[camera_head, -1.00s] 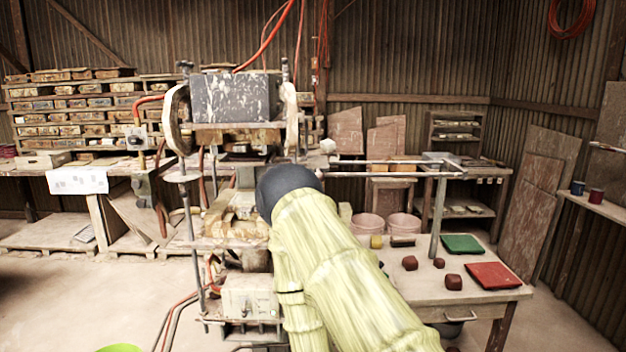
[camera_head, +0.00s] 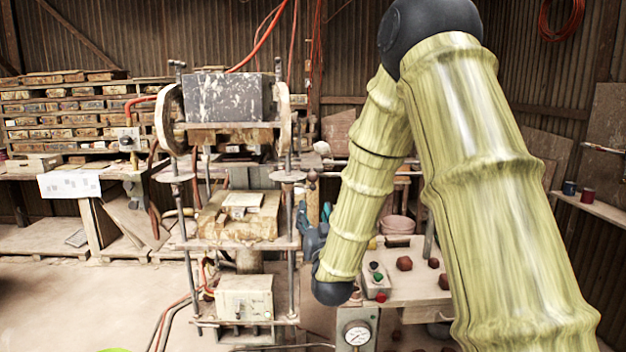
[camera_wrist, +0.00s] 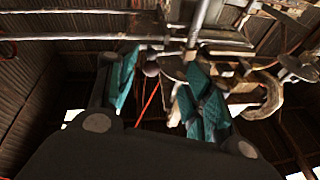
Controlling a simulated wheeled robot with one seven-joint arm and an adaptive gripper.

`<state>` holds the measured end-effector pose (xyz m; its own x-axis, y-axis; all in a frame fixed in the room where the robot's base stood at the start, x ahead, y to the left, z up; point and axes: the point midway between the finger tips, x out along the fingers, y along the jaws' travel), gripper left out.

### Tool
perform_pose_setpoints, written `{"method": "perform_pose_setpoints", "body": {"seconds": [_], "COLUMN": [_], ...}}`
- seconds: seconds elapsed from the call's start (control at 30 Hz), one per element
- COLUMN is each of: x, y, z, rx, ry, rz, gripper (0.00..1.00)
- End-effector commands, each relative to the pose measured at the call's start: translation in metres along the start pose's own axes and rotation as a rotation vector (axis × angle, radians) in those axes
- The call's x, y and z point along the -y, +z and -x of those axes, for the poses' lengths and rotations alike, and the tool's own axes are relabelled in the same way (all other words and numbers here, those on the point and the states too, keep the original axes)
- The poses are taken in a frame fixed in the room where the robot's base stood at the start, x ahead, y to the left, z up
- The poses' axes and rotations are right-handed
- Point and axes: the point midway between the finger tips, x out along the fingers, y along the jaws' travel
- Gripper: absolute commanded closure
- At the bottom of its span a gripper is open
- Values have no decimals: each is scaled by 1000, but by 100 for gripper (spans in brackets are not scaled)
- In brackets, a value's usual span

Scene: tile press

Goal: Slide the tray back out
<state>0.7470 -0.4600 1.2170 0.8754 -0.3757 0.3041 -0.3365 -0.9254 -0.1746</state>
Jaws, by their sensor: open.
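The press (camera_head: 228,97) stands left of centre in the head view. On its lower bed lies a worn wooden tray-like slab (camera_head: 208,226) with a pale plate (camera_head: 243,201) on top; I cannot tell exactly which part slides. The slab sits between the press's rods. My gripper (camera_head: 312,222), with teal fingers, is just right of the press and appears apart from the slab. In the wrist view, my gripper (camera_wrist: 162,88) is open with nothing held between its fingers. The wrist view looks upward past metal rods and a clamp, and the tray cannot be made out there.
A button box (camera_head: 376,283) and a pressure gauge (camera_head: 357,334) stand close to my forearm. The work table (camera_head: 418,288) with dark red lumps (camera_head: 404,263) is partly hidden behind my arm.

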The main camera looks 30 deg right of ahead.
Motion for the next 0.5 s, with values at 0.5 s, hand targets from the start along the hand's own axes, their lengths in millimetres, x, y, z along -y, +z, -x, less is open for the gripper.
{"method": "perform_pose_setpoints", "body": {"seconds": [0.5], "x": [-6], "y": [-39], "z": [-48], "rx": [-82], "ry": [11], "rz": [-15], "gripper": [49]}}
